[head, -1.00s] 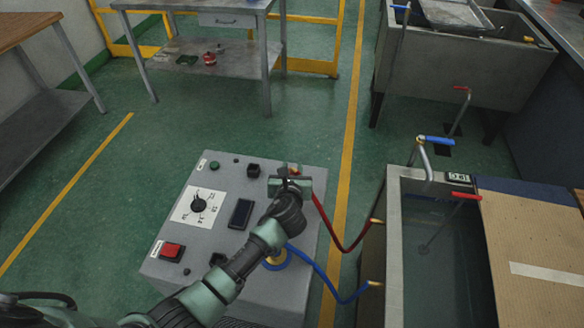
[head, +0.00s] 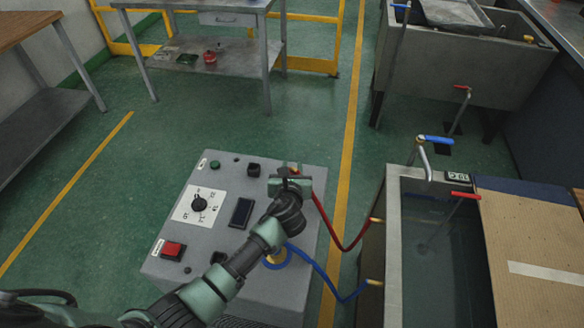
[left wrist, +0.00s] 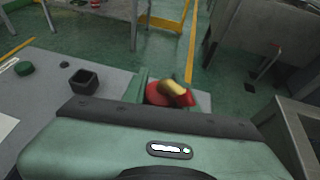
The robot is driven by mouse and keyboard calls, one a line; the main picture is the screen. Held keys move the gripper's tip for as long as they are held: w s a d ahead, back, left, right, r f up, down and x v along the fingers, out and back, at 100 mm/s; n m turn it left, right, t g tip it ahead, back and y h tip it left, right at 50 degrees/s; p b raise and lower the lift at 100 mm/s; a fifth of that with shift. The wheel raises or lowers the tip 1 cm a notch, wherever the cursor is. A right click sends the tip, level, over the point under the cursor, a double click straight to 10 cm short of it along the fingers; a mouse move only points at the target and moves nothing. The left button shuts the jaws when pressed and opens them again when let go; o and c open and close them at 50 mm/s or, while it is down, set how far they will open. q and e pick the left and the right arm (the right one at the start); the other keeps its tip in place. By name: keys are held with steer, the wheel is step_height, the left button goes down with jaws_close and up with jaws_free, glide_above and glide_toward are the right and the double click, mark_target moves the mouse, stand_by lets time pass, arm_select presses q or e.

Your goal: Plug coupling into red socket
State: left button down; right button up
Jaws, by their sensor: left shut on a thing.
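My left gripper (head: 290,184) is shut at the far right corner of the grey console (head: 224,192). The red hose (head: 328,226) runs from the gripper to a brass fitting on the tank. In the left wrist view, the brass coupling (left wrist: 174,87) shows just beyond the gripper's edge, with red hose at its right end. A red ring, seemingly the red socket (left wrist: 156,95), shows beside and below it. The gripper hides their meeting point, so I cannot tell whether the coupling is seated. My right gripper is out of view.
A blue hose (head: 325,279) joins the console's near right side to the tank (head: 394,240). Open green floor lies behind the console.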

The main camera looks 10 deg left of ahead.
arm_select(q)
steer(key=shift+f+b, duration=1.2)
steer(key=shift+f, duration=0.65)
steer(key=c, duration=1)
jaws_free()
steer(key=shift+c, duration=0.2)
steer(key=p+v, duration=0.1)
steer(key=v, duration=0.7)
steer(key=shift+w, duration=0.1)
